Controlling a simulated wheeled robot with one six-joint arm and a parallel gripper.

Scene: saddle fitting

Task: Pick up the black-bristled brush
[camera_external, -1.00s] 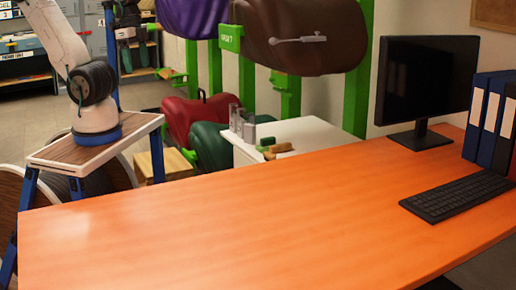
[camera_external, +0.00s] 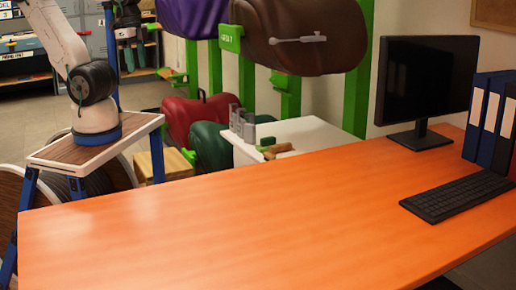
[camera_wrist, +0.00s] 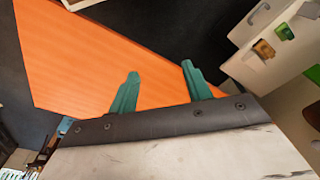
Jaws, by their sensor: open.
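My gripper (camera_wrist: 160,70) is open and empty in the wrist view, with two teal fingers spread apart. Two small brush-like blocks lie on the white cabinet top (camera_external: 310,133) beyond the orange table. One is green (camera_external: 266,142) and one is brown (camera_external: 277,149). Small brown (camera_wrist: 263,48) and green pieces also show at the upper right of the wrist view, well away from my fingers. No bristles can be made out, so I cannot tell which is the black-bristled brush.
The orange table (camera_external: 220,225) has a wide bare top, with a monitor (camera_external: 425,90), keyboard (camera_external: 455,196) and binders (camera_external: 490,120) at its right. Grey upright pieces (camera_external: 242,122) stand beside the blocks. Saddles on green racks (camera_external: 357,85) stand behind.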

